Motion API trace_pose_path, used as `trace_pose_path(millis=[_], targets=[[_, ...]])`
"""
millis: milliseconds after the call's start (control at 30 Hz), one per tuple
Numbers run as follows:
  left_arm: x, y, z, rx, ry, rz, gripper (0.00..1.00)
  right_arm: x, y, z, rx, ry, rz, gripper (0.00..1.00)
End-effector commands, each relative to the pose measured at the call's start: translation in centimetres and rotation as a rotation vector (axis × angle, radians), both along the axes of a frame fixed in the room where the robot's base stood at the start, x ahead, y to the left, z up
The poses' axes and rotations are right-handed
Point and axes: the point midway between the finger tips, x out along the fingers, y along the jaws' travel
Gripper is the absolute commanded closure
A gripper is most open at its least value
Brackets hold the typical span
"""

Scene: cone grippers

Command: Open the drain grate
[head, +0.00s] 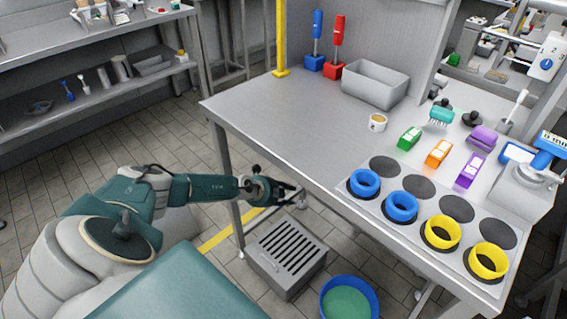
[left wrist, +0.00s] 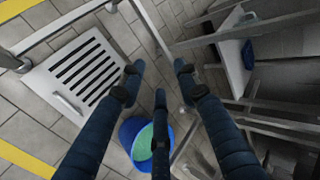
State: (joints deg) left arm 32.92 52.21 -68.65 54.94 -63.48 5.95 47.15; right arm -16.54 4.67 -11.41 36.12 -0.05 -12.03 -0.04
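The drain grate (head: 288,247) is a grey slotted metal panel, lying flat on top of a low box on the floor beside the table. It also shows in the left wrist view (left wrist: 98,62), left of my fingers, with a small bar handle (left wrist: 66,103) near its edge. My left gripper (head: 296,194) is above and behind the grate in the head view, near the table edge, apart from it. In the left wrist view its dark fingers are spread and hold nothing (left wrist: 159,70). My right gripper is in neither view.
A blue bucket (head: 376,300) with a green inside stands close to the grate. The steel table (head: 270,118) overhangs nearby, with a leg (head: 228,172) behind the grate. Yellow tape (head: 222,237) marks the tiled floor. Blue and yellow rings (head: 442,233) lie on the table.

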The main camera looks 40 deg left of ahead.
Motion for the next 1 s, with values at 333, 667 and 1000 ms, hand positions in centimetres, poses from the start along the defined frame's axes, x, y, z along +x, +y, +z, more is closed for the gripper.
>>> trace_pose_path(millis=[333, 667, 1000], targets=[[-1.3, 0.2, 1.1, -0.001, 0.000, 0.001, 0.68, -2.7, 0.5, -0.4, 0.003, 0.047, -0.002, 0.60], [-1.5, 0.2, 1.1, -0.003, 0.001, 0.003, 0.68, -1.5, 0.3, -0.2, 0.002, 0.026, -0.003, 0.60], [-1.5, 0.2, 1.1, -0.003, 0.001, 0.003, 0.68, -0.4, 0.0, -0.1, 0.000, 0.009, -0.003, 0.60]])
